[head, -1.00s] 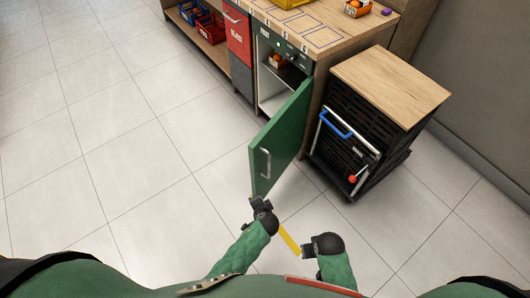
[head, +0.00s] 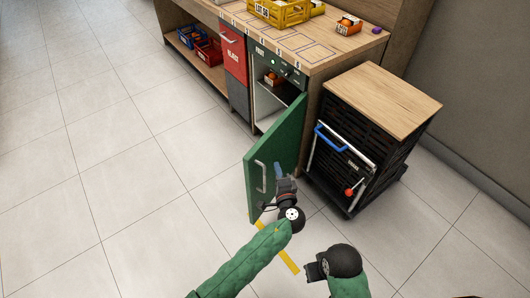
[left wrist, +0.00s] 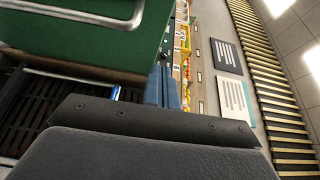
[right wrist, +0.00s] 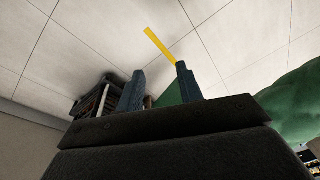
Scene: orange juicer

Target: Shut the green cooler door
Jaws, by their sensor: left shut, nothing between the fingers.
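The green cooler door (head: 275,150) stands wide open, swung out from the cooler (head: 270,105) with its metal handle (head: 261,176) near the free edge. In the left wrist view the door (left wrist: 90,35) fills the upper left. My left gripper (head: 282,178) is in front of the door's handle side, right of the handle. Its fingers are together and empty in the left wrist view (left wrist: 162,86). I cannot tell whether it touches the door. My right gripper (head: 312,271) is lower right, away from the door, its fingers apart and empty in the right wrist view (right wrist: 160,85).
A black crate stand (head: 345,155) with a wooden top, blue handle and red knob stands close right of the door. A red bin door (head: 232,55) is left of the cooler. The floor left is clear.

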